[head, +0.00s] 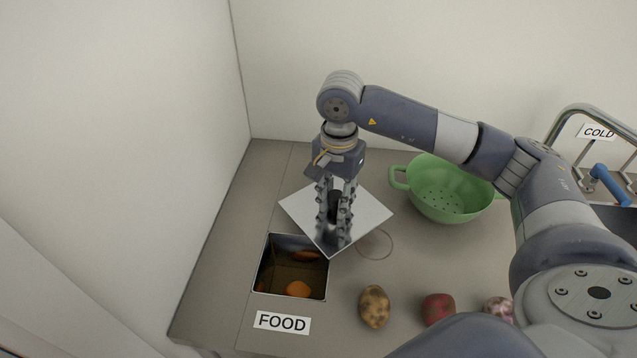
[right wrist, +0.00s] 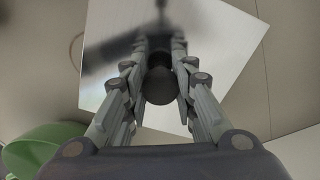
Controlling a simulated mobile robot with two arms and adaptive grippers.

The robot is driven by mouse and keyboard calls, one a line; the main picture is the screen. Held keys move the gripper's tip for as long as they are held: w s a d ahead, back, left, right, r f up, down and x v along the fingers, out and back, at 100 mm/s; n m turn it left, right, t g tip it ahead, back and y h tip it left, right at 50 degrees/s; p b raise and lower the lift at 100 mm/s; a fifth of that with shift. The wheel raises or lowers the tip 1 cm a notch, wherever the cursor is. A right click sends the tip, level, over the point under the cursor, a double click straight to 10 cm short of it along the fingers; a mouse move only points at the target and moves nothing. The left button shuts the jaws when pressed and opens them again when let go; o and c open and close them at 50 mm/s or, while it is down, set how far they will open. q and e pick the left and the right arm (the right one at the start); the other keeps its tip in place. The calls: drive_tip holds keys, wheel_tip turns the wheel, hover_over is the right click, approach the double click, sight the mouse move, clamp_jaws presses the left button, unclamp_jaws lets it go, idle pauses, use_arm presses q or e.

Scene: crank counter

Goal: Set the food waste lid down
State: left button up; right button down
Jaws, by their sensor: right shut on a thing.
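The food waste lid (head: 367,212) is a flat, square, light metal plate with a dark knob. My right gripper (head: 337,232) points down and is shut on the knob, which sits between its fingers in the right wrist view (right wrist: 160,84). In the head view the lid is turned at an angle to the counter and overlaps the back right corner of the food waste opening (head: 327,279). The gap between lid and counter is hard to judge. Orange scraps show inside the opening, above the FOOD label (head: 282,322). My left gripper is out of view.
A green colander (head: 445,190) stands right of the lid. A thin ring mark (head: 376,244) lies on the counter (head: 222,250) beside the lid. A brown potato (head: 374,306), a red one (head: 438,309) and a mottled one (head: 498,309) lie in front. A COLD tap is far right.

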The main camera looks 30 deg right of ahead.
drive_tip(key=w, duration=0.2)
drive_tip(key=w+p, duration=0.1)
drive_tip(key=w, duration=0.2)
drive_tip(key=w+p, duration=0.1)
drive_tip(key=w, duration=0.1)
drive_tip(key=shift+w+d+f, duration=0.2)
drive_tip(key=shift+f, duration=0.05)
drive_tip(key=shift+f+p, duration=0.9)
drive_tip(key=shift+f, duration=1)
drive_tip(key=c, duration=1.3)
unclamp_jaws()
